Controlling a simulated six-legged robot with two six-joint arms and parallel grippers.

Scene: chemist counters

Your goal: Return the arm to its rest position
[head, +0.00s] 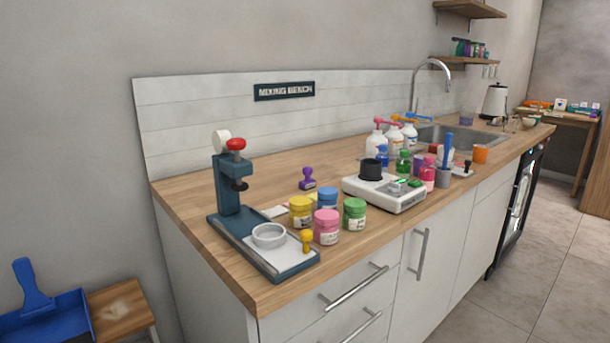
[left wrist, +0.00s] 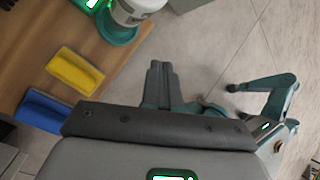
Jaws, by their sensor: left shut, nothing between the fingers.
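My left gripper (left wrist: 161,68) shows in the left wrist view. Its two dark fingers are together with nothing between them. They hang over the grey tiled floor, just right of a wooden surface (left wrist: 98,52), touching nothing that I can make out. Neither of my grippers shows in the head view, and my right gripper shows in no frame.
In the head view, a counter (head: 175,190) bears a blue press (head: 228,200), jars and a white device (head: 385,196).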

